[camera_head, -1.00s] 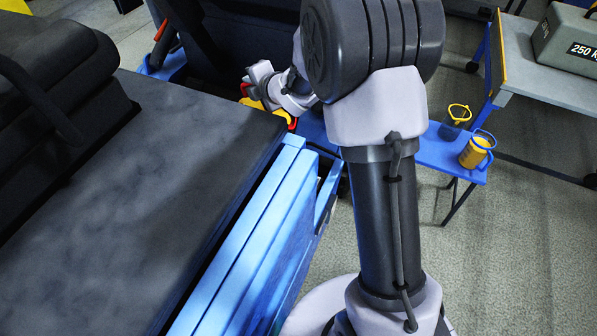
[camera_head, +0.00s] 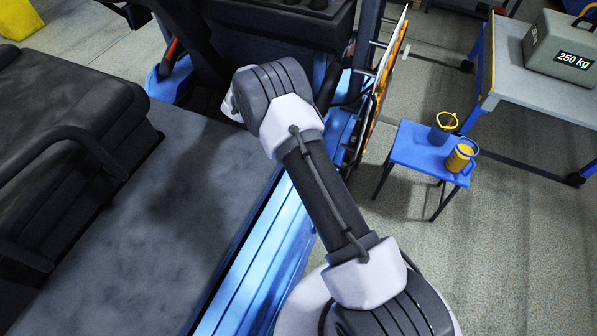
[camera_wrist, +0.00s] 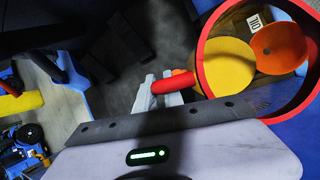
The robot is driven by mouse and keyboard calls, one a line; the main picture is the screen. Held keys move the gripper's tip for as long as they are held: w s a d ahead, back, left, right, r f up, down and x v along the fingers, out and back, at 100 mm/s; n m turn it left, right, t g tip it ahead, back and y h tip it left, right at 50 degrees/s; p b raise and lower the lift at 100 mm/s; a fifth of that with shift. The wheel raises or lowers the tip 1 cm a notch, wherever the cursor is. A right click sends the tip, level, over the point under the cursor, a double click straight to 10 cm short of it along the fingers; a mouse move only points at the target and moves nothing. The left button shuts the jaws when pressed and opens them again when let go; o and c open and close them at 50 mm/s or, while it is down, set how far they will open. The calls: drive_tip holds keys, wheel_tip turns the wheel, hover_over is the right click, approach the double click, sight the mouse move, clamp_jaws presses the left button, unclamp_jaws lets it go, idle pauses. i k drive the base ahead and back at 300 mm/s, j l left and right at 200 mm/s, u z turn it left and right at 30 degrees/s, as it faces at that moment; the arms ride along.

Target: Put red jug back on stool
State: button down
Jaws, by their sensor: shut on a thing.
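The red jug (camera_wrist: 176,84) shows in the wrist view as a large red rim at the upper right with a red handle beside it. I look down into it and see yellow and orange round shapes and a small white label. My gripper (camera_wrist: 164,90) is shut on the red handle. In the head view my own arm hides the gripper and the jug. The blue stool (camera_head: 408,146) stands right of centre in the head view, well to the right of my arm's end. Its left part is bare.
A dark jug with a yellow rim (camera_head: 441,131) and a yellow jug with a blue handle (camera_head: 459,157) stand on the stool's right half. A blue-framed rack stands between my arm and the stool.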

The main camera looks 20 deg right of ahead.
sight(427, 155)
drive_tip(key=k+l, duration=0.35)
drive_tip(key=l, duration=0.2)
drive_tip(key=k+l, duration=0.35)
drive_tip(key=l, duration=0.15)
